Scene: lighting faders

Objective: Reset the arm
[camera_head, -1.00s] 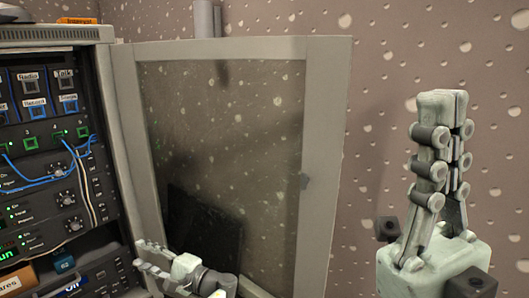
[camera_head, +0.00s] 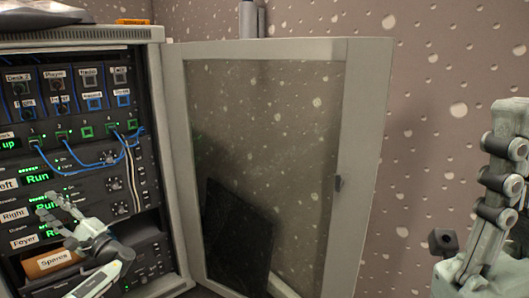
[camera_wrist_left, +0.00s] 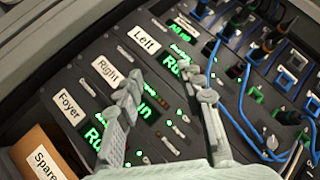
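My left gripper (camera_head: 60,204) is open and empty in front of the rack (camera_head: 152,120), near the lower panels with the green "Run" displays. In the left wrist view its two fingers (camera_wrist_left: 165,105) stand apart over the panel with the "Left" (camera_wrist_left: 145,40), "Right" (camera_wrist_left: 106,70) and "Foyer" (camera_wrist_left: 70,108) labels and small faders. The fingers cover parts of the displays, and I cannot tell whether they touch the panel. My right gripper (camera_head: 508,175) points up at the right edge of the head view, cut off by the frame, away from the rack.
The rack's glass door (camera_head: 368,170) stands open to the right, with a dark panel (camera_head: 238,240) seen through it. Blue cables (camera_head: 105,163) hang across the rack front. An orange-brown box labelled "Spares" (camera_head: 52,262) sits low on the left. Dotted wall (camera_head: 430,110) lies behind.

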